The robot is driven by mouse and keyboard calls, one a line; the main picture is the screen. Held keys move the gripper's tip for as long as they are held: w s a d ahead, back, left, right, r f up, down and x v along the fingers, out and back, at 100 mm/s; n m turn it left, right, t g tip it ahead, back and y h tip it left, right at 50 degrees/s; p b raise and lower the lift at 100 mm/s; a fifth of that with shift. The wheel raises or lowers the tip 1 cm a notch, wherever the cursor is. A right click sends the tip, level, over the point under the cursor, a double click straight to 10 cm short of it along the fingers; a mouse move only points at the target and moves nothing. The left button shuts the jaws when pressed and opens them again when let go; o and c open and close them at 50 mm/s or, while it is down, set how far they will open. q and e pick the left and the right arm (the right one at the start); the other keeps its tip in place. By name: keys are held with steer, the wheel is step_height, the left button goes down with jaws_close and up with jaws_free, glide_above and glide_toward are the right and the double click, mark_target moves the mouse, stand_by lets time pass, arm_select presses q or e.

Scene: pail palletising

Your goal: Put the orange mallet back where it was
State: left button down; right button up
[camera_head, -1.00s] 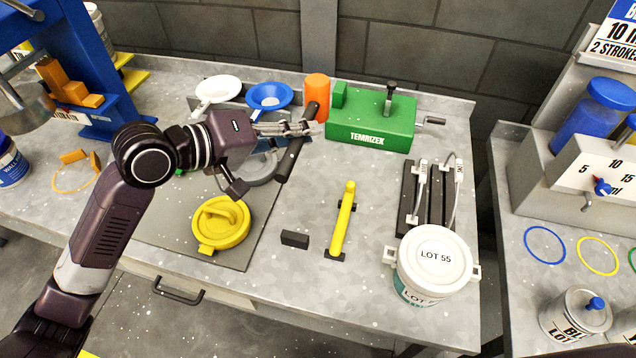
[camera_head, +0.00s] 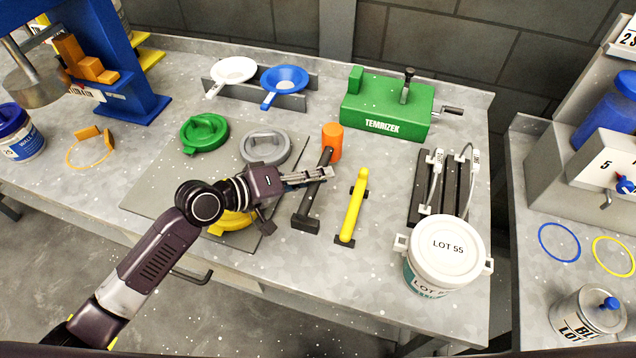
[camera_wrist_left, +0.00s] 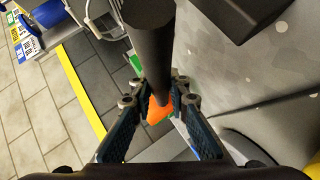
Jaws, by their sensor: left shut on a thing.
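The orange mallet has an orange head (camera_head: 332,141) and a black handle (camera_head: 312,190). My left gripper (camera_head: 324,174) is shut on the handle just below the head. The handle slants down toward a black block (camera_head: 305,223) on the bench; I cannot tell whether its end touches it. In the left wrist view the black handle (camera_wrist_left: 150,45) runs between the two fingers (camera_wrist_left: 158,105), with the orange head (camera_wrist_left: 158,112) beyond them, partly hidden. My right gripper is not in view.
A yellow tool (camera_head: 354,203) lies just right of the mallet. A white LOT 55 pail (camera_head: 445,250) and a black rack (camera_head: 424,188) stand farther right. Behind is the green TEMRIZEK box (camera_head: 385,108). Grey (camera_head: 265,147) and green (camera_head: 204,132) lids lie left on the mat.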

arm_select(q)
step_height(320, 180, down, 2)
steer(key=shift+f, duration=0.25)
steer(key=shift+w, duration=0.1)
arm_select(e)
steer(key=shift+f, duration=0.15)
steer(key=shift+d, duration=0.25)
arm_select(q)
steer(key=c, duration=2.3)
jaws_free()
steer(key=shift+f, duration=0.2)
steer(key=o, duration=0.5)
steer(key=shift+c, duration=0.2)
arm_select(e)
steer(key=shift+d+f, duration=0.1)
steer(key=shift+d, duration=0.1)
arm_select(q)
steer(key=shift+r, duration=0.1)
